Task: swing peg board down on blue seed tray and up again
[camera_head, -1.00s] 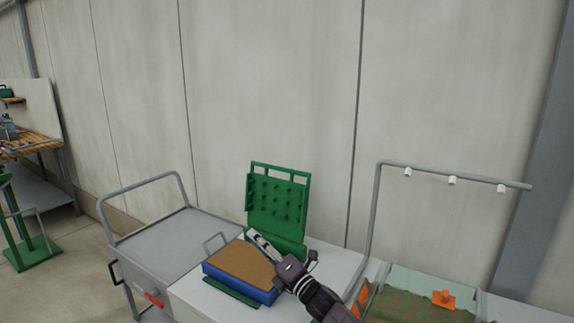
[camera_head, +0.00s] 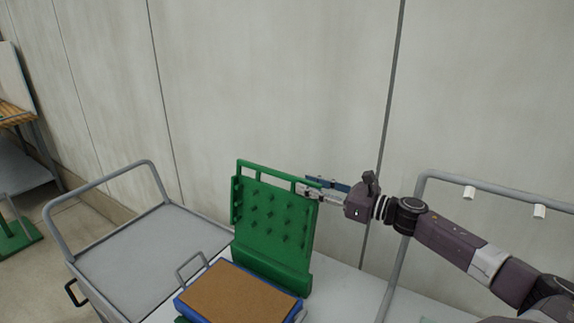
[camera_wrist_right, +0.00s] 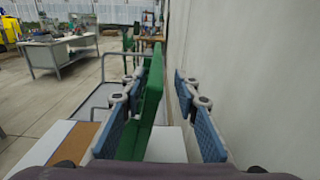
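The green peg board (camera_head: 270,225) stands upright at the back edge of the blue seed tray (camera_head: 196,308), its pegs facing forward. The tray is filled level with brown material. My right gripper (camera_head: 312,187) is at the board's upper right corner, reaching in from the right. In the right wrist view, the board (camera_wrist_right: 152,105) shows edge-on between the blue-padded fingers of the right gripper (camera_wrist_right: 160,90), which are apart. The board is close to the left finger, with a clear gap to the right one. My left gripper is not in view.
A grey cart (camera_head: 150,250) with a tube handle stands left of the white table (camera_head: 345,290). A grey pipe frame with white nozzles (camera_head: 468,192) rises at the right. The pale wall (camera_head: 270,80) is close behind the board.

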